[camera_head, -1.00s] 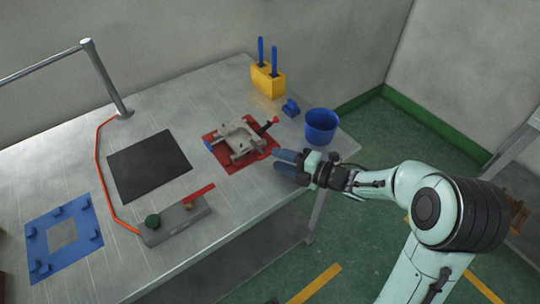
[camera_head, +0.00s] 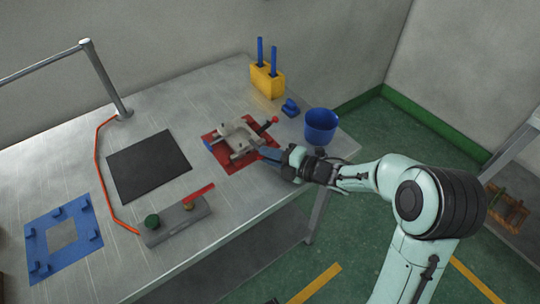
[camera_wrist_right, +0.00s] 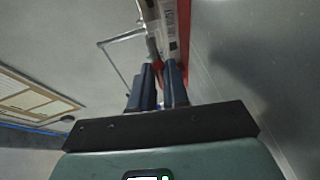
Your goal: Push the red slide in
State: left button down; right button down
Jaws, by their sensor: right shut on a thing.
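A grey metal mold (camera_head: 237,138) sits on a red mat (camera_head: 211,139) near the right end of the table. A black lever with a red knob (camera_head: 274,119) sticks out at its far right. My right gripper (camera_head: 266,153) is at the mold's near right side, its blue fingers against that side. In the right wrist view the fingers (camera_wrist_right: 159,75) are close together around a small red piece, the red slide (camera_wrist_right: 160,67), with the mold (camera_wrist_right: 168,30) beyond. The slide is mostly hidden by the fingers. My left gripper is out of view.
A blue cup (camera_head: 320,126) stands right of the mold near the edge, with a small blue part (camera_head: 290,107) and yellow holder (camera_head: 267,82) behind. A black mat (camera_head: 149,165), grey box with red handle (camera_head: 175,221) and blue plate (camera_head: 64,237) lie left.

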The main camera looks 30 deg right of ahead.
jog(key=shift+w+a+f+b, duration=0.1)
jog(key=shift+w+b, duration=0.3)
jog(key=shift+w, duration=0.8)
jog(key=c, duration=1.1)
grip_release()
jog(key=v, duration=1.3)
jog(key=shift+s, duration=0.15)
